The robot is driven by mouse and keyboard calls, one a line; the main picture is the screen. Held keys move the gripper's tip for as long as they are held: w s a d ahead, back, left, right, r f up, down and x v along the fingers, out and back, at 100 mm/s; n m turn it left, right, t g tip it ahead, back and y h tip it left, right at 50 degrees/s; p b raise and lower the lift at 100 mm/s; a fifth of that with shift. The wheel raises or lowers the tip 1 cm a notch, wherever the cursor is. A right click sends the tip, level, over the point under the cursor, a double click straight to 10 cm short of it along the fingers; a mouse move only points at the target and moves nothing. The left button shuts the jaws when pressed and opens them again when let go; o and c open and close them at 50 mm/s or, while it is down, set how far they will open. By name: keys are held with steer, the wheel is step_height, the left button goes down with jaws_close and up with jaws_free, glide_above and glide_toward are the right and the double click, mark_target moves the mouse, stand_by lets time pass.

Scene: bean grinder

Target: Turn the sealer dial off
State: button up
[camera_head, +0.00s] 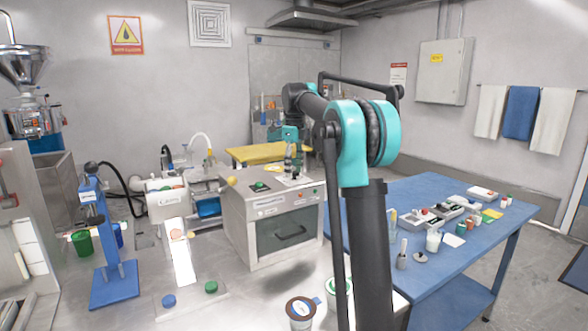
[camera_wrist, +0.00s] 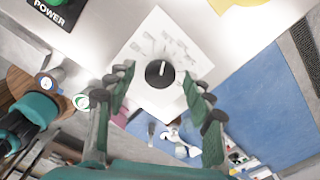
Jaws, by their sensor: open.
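The black round dial (camera_wrist: 160,73) sits on a white label plate (camera_wrist: 146,40) with small printed marks around it. A light pointer line on the dial points up in the wrist view. My gripper (camera_wrist: 158,84) is open, with one finger on each side of the dial. I cannot tell whether either finger touches it. In the head view, my gripper (camera_head: 293,162) points down over the top right of the metal box machine (camera_head: 236,222).
A green power button (camera_wrist: 50,7) is at the wrist view's upper left, and a green button (camera_head: 260,187) shows on the box top. A blue table (camera_head: 420,192) with small items stands right. A blue press stand (camera_head: 113,285) and cups (camera_head: 300,311) are on the metal counter.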

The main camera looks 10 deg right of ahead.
steer(key=c, duration=1.2)
steer(key=shift+o, duration=0.2)
steer(key=n, duration=0.5)
steer(key=shift+n, duration=0.3)
steer(key=n, duration=0.6)
steer(key=o, duration=1.2)
steer(key=shift+c, duration=0.2)
